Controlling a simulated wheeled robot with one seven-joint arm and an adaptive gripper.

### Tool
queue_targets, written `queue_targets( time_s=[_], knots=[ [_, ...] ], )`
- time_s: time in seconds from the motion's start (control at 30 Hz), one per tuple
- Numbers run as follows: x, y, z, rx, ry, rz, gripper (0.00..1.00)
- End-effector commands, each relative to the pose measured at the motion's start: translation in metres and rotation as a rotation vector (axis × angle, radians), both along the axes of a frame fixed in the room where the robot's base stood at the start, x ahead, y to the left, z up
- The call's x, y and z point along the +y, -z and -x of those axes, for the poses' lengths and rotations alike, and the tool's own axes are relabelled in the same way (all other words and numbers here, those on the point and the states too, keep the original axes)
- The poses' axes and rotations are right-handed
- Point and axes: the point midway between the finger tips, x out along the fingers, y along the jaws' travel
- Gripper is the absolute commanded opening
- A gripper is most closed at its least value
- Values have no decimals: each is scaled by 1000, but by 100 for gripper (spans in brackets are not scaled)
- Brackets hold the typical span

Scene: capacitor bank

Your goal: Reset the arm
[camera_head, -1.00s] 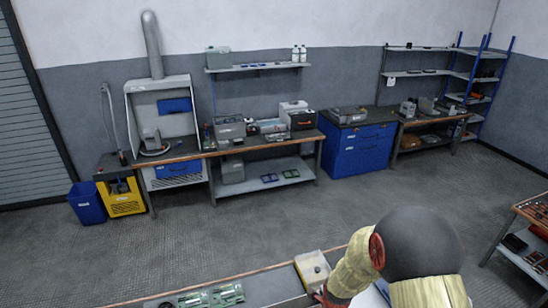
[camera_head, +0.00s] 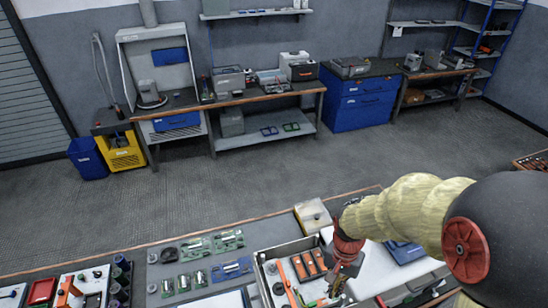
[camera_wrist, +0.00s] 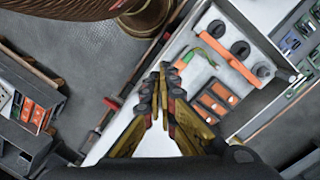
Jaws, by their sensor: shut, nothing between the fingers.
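My arm reaches in from the right in the head view, with tan sleeved links and red joints. My gripper (camera_head: 338,288) points down over a light tray (camera_head: 262,277) on the near bench. In the wrist view my gripper (camera_wrist: 161,82) shows two gold and dark fingers with their tips together and nothing between them. Orange blocks (camera_wrist: 213,103) and several dark round parts lie on a pale surface just right of the fingers. Whether the fingertips touch anything below cannot be told.
The near bench holds green circuit boards (camera_head: 195,247), a beige box (camera_head: 312,215) and dark cylinders (camera_head: 122,274) at the left. Open grey floor (camera_head: 210,205) lies between it and the far workbenches, where a blue cabinet (camera_head: 360,100) and yellow bin unit (camera_head: 121,150) stand.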

Motion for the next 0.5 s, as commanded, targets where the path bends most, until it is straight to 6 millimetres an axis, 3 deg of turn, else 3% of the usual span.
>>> queue_targets(
  time_s=[0.2,0.5],
  knots=[
    [-4,-23,22,-128,-392,-34,0],
    [-8,-36,55,-334,-601,11,0]
  ],
)
